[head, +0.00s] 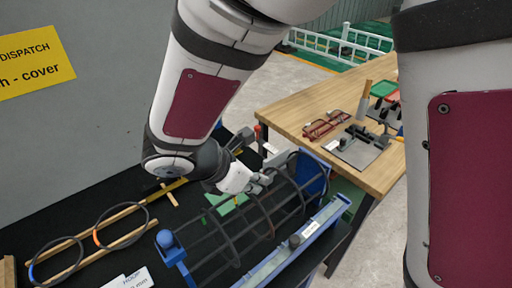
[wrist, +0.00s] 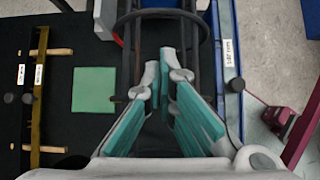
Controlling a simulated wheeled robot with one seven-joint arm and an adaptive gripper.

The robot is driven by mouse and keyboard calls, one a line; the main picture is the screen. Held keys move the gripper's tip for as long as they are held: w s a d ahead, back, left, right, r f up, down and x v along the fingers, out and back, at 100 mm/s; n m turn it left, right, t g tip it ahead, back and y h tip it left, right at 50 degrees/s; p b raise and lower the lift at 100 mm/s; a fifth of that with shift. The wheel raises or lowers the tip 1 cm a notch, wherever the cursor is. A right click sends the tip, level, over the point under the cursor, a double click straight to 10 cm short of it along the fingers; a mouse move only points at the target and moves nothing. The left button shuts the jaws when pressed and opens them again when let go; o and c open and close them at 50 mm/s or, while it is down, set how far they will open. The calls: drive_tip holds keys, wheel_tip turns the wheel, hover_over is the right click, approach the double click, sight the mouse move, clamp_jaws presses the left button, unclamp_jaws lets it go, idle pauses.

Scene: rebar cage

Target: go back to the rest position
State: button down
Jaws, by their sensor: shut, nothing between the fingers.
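My gripper (head: 258,184) is over the far part of the rebar cage (head: 218,243) in the head view. In the wrist view my gripper (wrist: 167,72) points along the cage (wrist: 125,30), with teal pads on its fingers. It is shut and empty. The cage is dark rods and rings lying lengthwise between a blue end support (head: 313,174) and a blue post (head: 170,246). My gripper and arm hide part of its far end. I cannot tell whether the gripper touches the bars.
A blue rail (head: 322,222) with a label runs along the cage's right side. Dark rings (head: 121,227) lie on wooden strips at left. A green pad (wrist: 95,89) lies beside the cage. A wooden table (head: 293,108) with tools stands beyond; a grey wall (head: 105,110) rises at left.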

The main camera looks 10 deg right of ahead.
drive_tip(key=v, duration=0.6)
drive_tip(key=s+d+r+m+y, duration=0.3)
drive_tip(key=s+d+r+m, duration=0.2)
drive_tip(key=d+m, duration=0.3)
drive_tip(key=s+d+r+m+t+y, duration=0.1)
drive_tip(key=s+d+r+m+y, duration=0.2)
drive_tip(key=d+m, duration=0.6)
wheel_tip(320, 180, up, 4)
drive_tip(key=s+m, duration=0.2)
drive_tip(key=m, duration=0.5)
drive_tip(key=shift+s+d+m, duration=0.2)
drive_tip(key=shift+m, duration=0.2)
drive_tip(key=shift+f, duration=0.15)
